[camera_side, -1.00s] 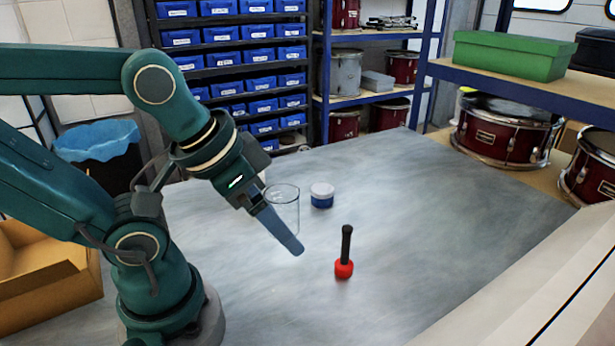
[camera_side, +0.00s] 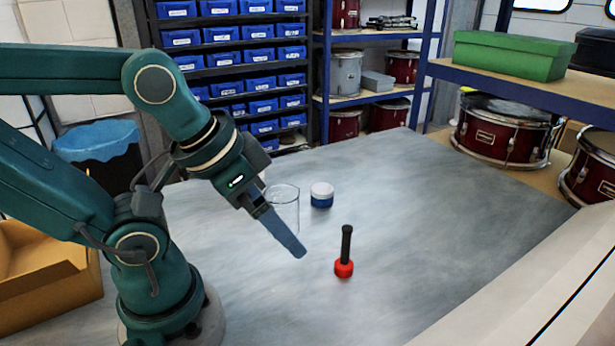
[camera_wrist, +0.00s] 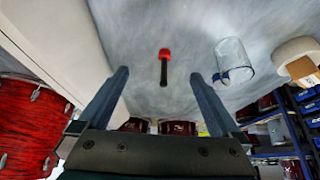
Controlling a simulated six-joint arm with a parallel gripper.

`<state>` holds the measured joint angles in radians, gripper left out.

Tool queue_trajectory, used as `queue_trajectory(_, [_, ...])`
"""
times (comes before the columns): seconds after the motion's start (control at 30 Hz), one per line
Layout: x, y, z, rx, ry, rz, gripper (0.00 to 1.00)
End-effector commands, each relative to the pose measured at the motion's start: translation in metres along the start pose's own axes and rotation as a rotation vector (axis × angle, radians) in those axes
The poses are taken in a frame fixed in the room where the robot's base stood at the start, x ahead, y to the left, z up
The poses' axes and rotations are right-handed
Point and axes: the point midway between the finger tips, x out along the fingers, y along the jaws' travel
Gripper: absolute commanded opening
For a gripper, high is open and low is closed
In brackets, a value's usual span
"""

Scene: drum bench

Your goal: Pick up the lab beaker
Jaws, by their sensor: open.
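The lab beaker (camera_side: 286,196) is a clear glass vessel standing upright on the grey bench, behind my gripper in the side view. My gripper's fingers cover part of its lower left side there. In the wrist view the beaker (camera_wrist: 236,56) is right of my right-hand finger, outside the gap. My gripper (camera_side: 299,251) is open and empty, its fingers angled down to the right in front of the beaker. The wrist view shows its fingers (camera_wrist: 158,78) apart on either side of the view of a red-and-black tool (camera_wrist: 165,61).
The red-and-black tool (camera_side: 345,260) stands upright to the right of my fingertips. A white-lidded blue jar (camera_side: 322,197) stands just right of the beaker. A pale round object (camera_wrist: 292,52) lies beyond the beaker in the wrist view. The bench's right side (camera_side: 450,230) is clear.

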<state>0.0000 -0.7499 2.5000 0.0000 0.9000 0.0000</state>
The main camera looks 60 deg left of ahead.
Motion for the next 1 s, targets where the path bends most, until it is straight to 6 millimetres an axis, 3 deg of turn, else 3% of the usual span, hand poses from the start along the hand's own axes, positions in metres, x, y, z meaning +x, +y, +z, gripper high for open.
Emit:
queue_trajectory(0.27, [-0.003, 0.0, -0.002, 0.0, 0.003, 0.0, 1.0])
queue_trajectory(0.57, [-0.044, 0.0, -0.025, 0.0, 0.007, 0.0, 1.0])
queue_trajectory(0.83, [-0.017, -0.049, -0.005, 0.592, -0.297, -0.222, 1.0])
queue_trajectory(1.0, [-0.009, -0.089, -0.013, 1.079, -0.548, -0.376, 1.0])
